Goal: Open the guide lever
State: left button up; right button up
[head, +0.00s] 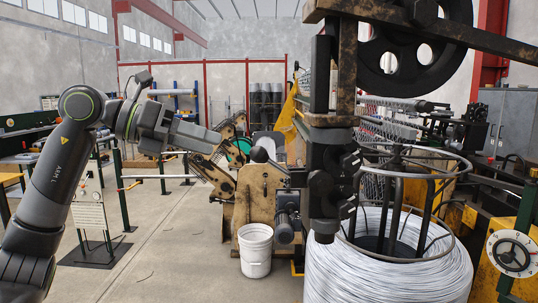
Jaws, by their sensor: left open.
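My left gripper (204,138) reaches in from the left at mid height, pointing right, and is open with nothing visible between its fingers. A dark round knob (259,155) on a short handle shows to its right, at the top of a worn yellow machine housing (260,195). It may be the guide lever, but I cannot tell for sure. The gripper appears apart from the knob in the picture. My right gripper is not in view.
A white bucket (255,252) stands on the floor before the housing. A large coil of pale wire (385,265) fills the lower right. A black upright mechanism (331,165) hangs from a rusty beam near the centre. The floor (170,250) at lower left is mostly clear.

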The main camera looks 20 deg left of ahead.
aim_at(261, 159)
pick_arm(q)
jog(key=p+x, duration=0.4)
jog(key=x, duration=0.8)
jog(key=shift+r, duration=0.15)
jog(key=shift+w+d+f+p, duration=0.3)
jog(key=shift+d+p, duration=0.1)
grip_shut()
